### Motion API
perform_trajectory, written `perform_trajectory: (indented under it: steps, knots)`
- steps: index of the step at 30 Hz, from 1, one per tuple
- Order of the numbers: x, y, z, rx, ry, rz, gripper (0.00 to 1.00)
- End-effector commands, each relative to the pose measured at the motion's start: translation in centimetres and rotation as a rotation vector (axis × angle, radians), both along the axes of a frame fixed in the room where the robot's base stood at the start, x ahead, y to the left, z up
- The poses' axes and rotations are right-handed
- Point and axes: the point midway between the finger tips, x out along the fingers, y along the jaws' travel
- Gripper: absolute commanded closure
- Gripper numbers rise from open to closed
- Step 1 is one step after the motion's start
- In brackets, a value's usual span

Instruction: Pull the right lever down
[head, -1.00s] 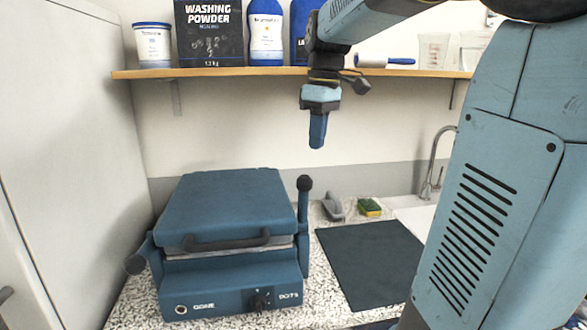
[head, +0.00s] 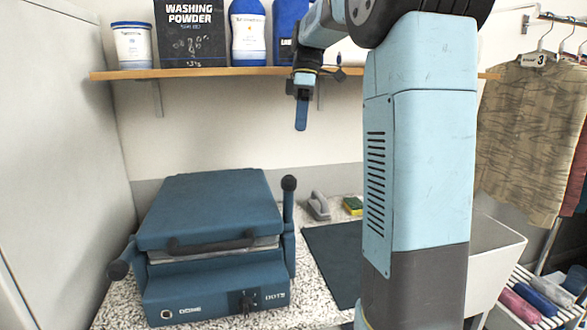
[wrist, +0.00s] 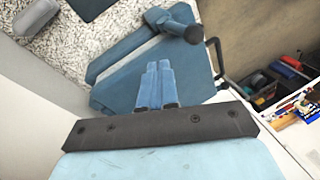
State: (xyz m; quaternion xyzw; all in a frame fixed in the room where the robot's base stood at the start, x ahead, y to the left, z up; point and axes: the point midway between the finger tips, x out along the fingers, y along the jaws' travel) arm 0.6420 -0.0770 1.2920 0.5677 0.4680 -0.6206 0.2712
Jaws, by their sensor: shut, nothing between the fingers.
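A blue press (head: 210,225) stands on the speckled counter, its lid closed, with a dark front handle. Its right lever (head: 288,205) stands upright at the right side, topped by a dark round knob. In the wrist view the right lever's knob (wrist: 194,34) shows just beyond and to the right of my fingertips. The left lever (head: 121,264) is tilted toward the front. My gripper (head: 301,127) is shut and empty, pointing down. It is above the press's rear right and higher than the right lever, apart from it. Its two blue fingers lie together in the wrist view (wrist: 159,66).
A wooden shelf (head: 200,73) with washing supplies runs along the wall close to my gripper. A grey brush (head: 319,205), a sponge (head: 352,206) and a dark mat (head: 330,262) lie right of the press. A tall grey cabinet (head: 60,160) stands left.

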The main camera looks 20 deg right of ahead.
Motion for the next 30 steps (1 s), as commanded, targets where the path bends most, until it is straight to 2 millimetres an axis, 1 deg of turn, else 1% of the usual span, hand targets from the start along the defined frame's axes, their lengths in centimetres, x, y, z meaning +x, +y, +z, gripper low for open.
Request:
perform_trajectory:
  steps: [5,8,11,25,30]
  knots:
    - [-0.1,0.1,-0.2,0.0,0.0,-0.001,1.0]
    - [-0.2,0.2,-0.8,0.0,0.002,-0.001,1.0]
    - [-0.5,0.4,-2.0,0.0,0.002,-0.001,1.0]
    - [-2.2,2.0,-9.8,0.0,0.002,-0.001,1.0]
    - [-4.1,3.4,-10.2,-0.002,0.0,-0.001,1.0]
